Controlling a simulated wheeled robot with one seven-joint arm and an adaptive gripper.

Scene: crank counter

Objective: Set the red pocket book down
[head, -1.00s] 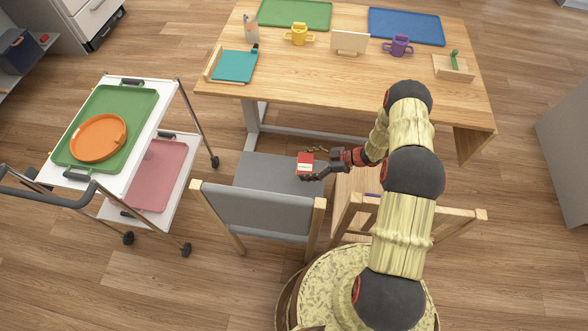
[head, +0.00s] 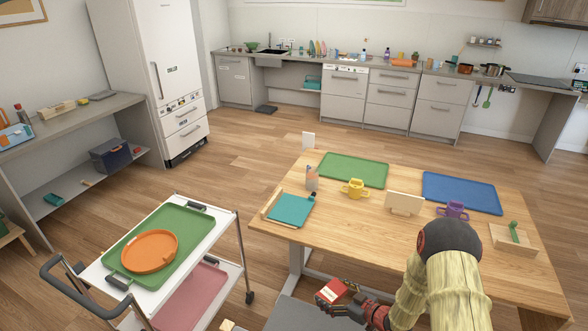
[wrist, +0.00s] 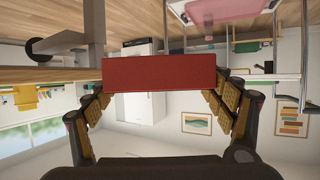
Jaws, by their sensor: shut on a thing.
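The red pocket book (head: 332,290) is in my gripper (head: 352,297), low in the head view, above the grey seat of a chair (head: 296,314) and beside the table's near edge. In the wrist view the book (wrist: 158,73) spans the gap between the two fingers of my gripper (wrist: 160,84), which are closed on its sides. The wrist picture appears upside down, with the floor at the top. The book is off any surface as far as I can see.
The wooden table (head: 350,240) holds a green tray (head: 353,170), a blue tray (head: 462,193), a yellow mug (head: 355,189), a purple mug (head: 453,210) and a teal book (head: 291,210). Its front middle is clear. A trolley (head: 222,240) with an orange plate (head: 150,251) stands left.

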